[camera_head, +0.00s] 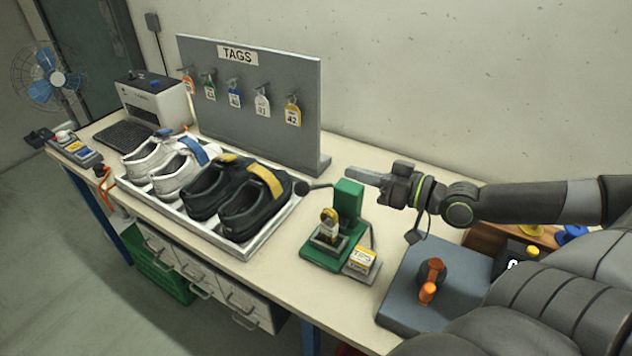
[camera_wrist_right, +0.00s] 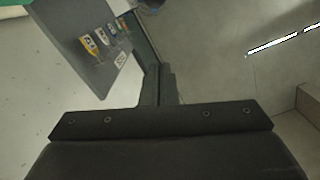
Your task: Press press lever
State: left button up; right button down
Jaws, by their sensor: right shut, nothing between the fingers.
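The green press (camera_head: 348,202) stands on the workbench right of the shoe tray. Its lever (camera_head: 318,186) sticks out to the left and ends in a black knob (camera_head: 302,188). A yellow-topped piece (camera_head: 329,220) sits at the front of the press. My right gripper (camera_head: 350,174) is shut and empty, at the top of the press and right of the knob in the picture; I cannot tell whether it touches the press. Its fingers also show in the right wrist view (camera_wrist_right: 160,85), where the lever is not visible. My left gripper is not in view.
A white tray (camera_head: 262,243) holds black and white shoes. Behind it stands the grey TAGS board (camera_head: 250,85) with several hanging tags. A small yellow-labelled box (camera_head: 360,260) sits beside the press. A grey base with an orange-handled part (camera_head: 430,280) stands at right.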

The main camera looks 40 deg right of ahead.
jog(key=w+a+f+p, duration=0.4)
jog(key=w+a+p, duration=0.1)
jog(key=w, duration=0.2)
jog(key=shift+w+p, duration=0.3)
jog(key=shift+p, duration=0.05)
dwell(0.9)
jog(key=shift+a+f, duration=0.1)
